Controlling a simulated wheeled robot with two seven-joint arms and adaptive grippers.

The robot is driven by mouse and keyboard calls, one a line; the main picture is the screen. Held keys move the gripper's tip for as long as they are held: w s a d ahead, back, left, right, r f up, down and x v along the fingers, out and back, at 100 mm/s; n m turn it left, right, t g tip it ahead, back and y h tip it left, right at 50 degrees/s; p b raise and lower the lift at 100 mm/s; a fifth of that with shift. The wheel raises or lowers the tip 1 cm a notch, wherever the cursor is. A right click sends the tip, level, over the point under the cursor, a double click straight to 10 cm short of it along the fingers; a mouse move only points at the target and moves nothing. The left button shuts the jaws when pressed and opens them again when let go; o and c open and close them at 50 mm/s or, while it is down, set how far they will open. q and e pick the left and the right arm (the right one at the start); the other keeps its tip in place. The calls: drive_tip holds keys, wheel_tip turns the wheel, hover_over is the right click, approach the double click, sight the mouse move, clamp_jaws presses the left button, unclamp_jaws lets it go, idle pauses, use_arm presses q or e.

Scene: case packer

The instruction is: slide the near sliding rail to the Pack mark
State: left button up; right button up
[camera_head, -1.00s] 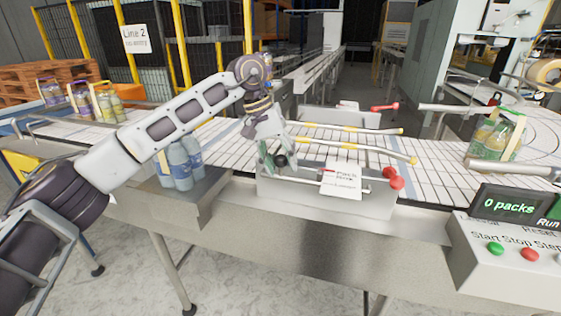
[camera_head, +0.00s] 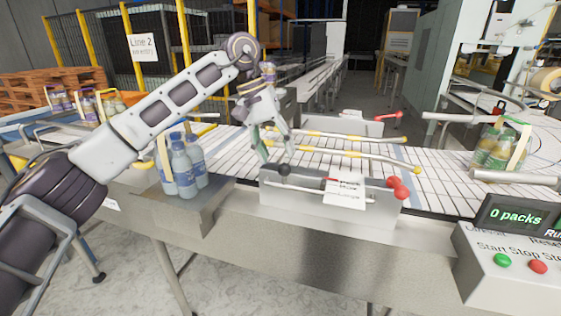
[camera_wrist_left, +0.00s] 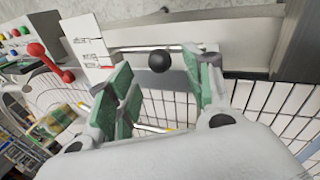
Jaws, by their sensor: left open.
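The near sliding rail (camera_head: 350,157) is a long bar with a yellow end, lying over the near side of the white conveyor. A grey metal housing (camera_head: 300,206) stands below it on the conveyor's near edge. A black ball knob (camera_head: 284,170) sits at the housing's left part; it also shows in the left wrist view (camera_wrist_left: 160,61). A white card (camera_head: 344,194) with small, hard-to-read lettering hangs on the housing front. My left gripper (camera_head: 276,152) is open above the knob, its green-padded fingers apart. In the wrist view the knob appears between the fingers. My right gripper is out of view.
Red knobs (camera_head: 398,188) stick out at the housing's right end. Bottles (camera_head: 183,168) stand left of the gripper. A second rail (camera_head: 340,136) lies farther back. A bottle pack (camera_head: 500,146) and a control box (camera_head: 515,262) are at the right.

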use_arm(q)
drive_tip(key=shift+v, duration=2.8)
drive_tip(key=shift+s, duration=0.1)
